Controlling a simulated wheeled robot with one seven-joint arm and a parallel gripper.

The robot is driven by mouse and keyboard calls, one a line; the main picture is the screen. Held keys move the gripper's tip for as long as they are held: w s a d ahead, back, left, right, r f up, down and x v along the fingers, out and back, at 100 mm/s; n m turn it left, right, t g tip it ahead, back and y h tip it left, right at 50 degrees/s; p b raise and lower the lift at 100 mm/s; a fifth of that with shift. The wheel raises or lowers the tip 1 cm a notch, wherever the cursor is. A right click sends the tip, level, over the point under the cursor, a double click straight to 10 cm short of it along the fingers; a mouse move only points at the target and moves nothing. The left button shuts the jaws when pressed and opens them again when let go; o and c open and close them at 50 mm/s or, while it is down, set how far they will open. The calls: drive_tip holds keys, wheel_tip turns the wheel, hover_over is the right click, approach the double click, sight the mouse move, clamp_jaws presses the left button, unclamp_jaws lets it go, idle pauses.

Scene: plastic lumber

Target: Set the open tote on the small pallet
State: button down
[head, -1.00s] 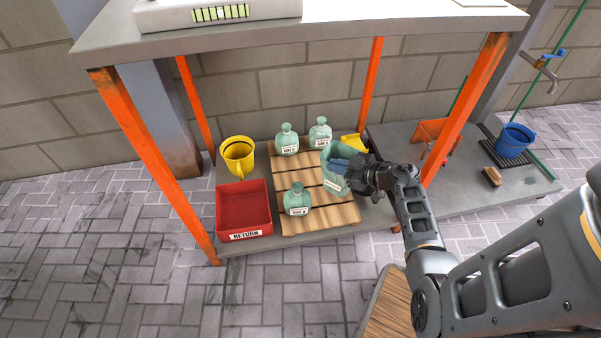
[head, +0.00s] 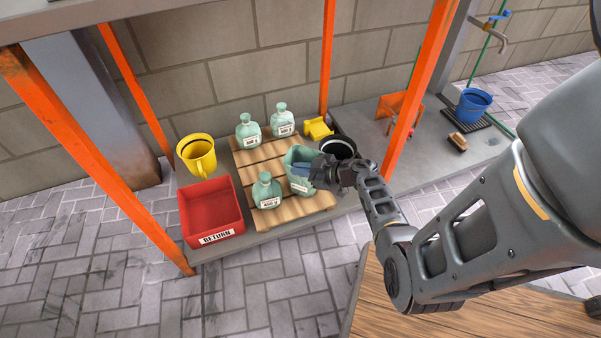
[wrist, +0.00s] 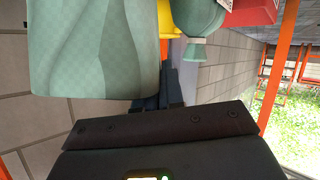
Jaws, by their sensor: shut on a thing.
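The small pallet (head: 262,168) is slatted wood on the low grey shelf. The tote is over the pallet's right front part, roughly upright; I cannot tell whether its base touches the slats. In the wrist view the tote (wrist: 95,50) fills the upper left, beside my dark fingers (wrist: 168,92).
A yellow scoop (head: 318,128) and black round container (head: 338,148) are right. Orange posts (head: 420,85) frame the shelf.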

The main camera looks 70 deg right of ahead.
drive_tip(key=c, duration=1.3)
unclamp_jaws()
drive_tip(key=shift+o, duration=0.2)
drive_tip(key=p+v, duration=0.5)
drive_tip(key=v, duration=0.7)
drive_tip(key=w+a+r+n+t, duration=0.1)
drive_tip(key=w+a+r+t, duration=0.1)
drive_tip(key=a+r, duration=0.7)
drive_tip(key=w+a+r+n+t, duration=0.15)
drive_tip(key=a+r, duration=0.25)
drive_tip(key=a, duration=0.8)
drive_tip(key=s+a+r+m+g, duration=0.1)
drive_tip(key=s+a+r, duration=0.5)
drive_tip(key=r, duration=0.3)
drive_tip(key=s+a+r+m+g+y, duration=0.1)
drive_tip(key=s+a+r+m, duration=0.1)
drive_tip(key=s+a+r, duration=0.4)
wheel_tip(320, 180, up, 3)
drive_tip(key=shift+a+r+y, duration=0.1)
drive_tip(key=shift+a+y, duration=0.2)
drive_tip(key=shift+a, duration=0.2)
